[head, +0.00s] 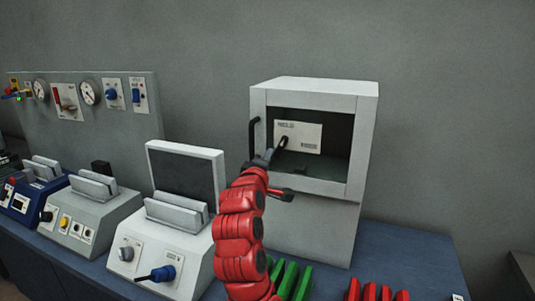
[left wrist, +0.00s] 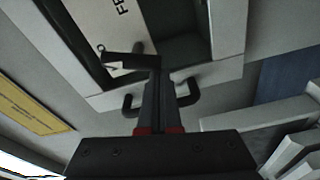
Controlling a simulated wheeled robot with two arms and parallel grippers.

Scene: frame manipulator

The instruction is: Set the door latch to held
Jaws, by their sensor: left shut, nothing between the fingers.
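The white cabinet (head: 305,218) has a framed front door (head: 360,140) with a dark window and a black handle (head: 254,134) on its left side. The door looks closed. A small dark latch lever (head: 283,143) shows in front of a white label plate (head: 308,137). In the left wrist view the dark lever (left wrist: 125,60) lies across the fingertips. My left gripper (head: 264,157) is shut and empty, with its tips at the lever; I cannot tell if they touch. It also shows in the left wrist view (left wrist: 158,75), partly covering the handle (left wrist: 187,94). My right gripper is out of view.
Left of the cabinet stand a white console (head: 165,225) with a dark screen, a grey console (head: 85,215) and a blue device (head: 30,205). Green blocks (head: 290,278) and red blocks (head: 385,292) lie at the front. The blue bench (head: 420,255) is clear right of the cabinet.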

